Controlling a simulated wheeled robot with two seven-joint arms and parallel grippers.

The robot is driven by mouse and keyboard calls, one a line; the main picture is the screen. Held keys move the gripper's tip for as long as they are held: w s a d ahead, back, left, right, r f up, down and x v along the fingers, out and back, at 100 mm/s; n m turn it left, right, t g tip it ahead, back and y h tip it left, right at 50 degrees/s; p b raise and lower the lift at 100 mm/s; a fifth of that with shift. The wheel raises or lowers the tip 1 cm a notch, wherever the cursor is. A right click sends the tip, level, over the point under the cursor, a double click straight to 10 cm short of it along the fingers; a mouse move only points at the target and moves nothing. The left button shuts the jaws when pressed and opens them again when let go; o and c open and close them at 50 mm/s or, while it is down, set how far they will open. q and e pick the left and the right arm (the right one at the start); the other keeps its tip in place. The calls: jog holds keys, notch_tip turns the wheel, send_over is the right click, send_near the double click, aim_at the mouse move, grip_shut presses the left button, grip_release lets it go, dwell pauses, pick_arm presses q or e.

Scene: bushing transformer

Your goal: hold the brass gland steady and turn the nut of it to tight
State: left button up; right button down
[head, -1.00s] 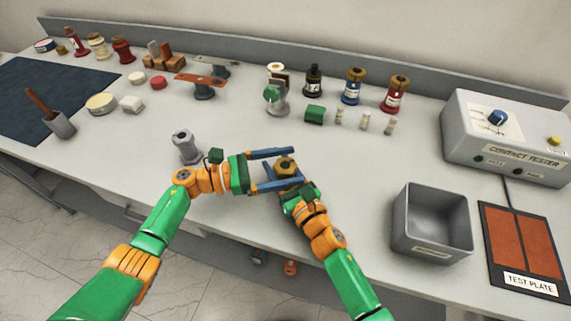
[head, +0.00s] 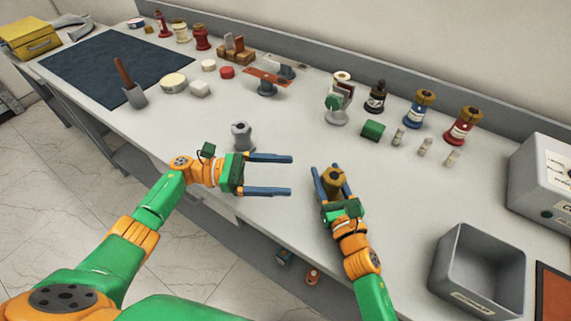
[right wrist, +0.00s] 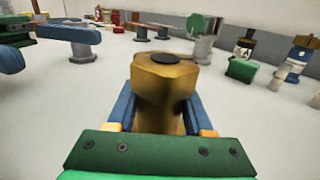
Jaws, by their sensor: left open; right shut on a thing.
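The brass gland (head: 334,182) is between the fingers of my right gripper (head: 330,180), which is shut on it. In the right wrist view the gland (right wrist: 163,90) stands upright, with a hexagonal brass nut and a dark round top; its lower part is hidden by my gripper. My left gripper (head: 291,174) is open and empty, its two blue fingers pointing right, to the left of the gland and apart from it. I cannot tell how tight the nut is.
A grey fitting (head: 241,137) stands just behind my left gripper. An open grey bin (head: 478,262) is at the right front. Blue (head: 419,112) and red (head: 461,128) brass-topped bottles stand at the back right. The table between the grippers and the back row is mostly clear.

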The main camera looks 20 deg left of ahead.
jog(key=shift+c, duration=1.1)
grip_release()
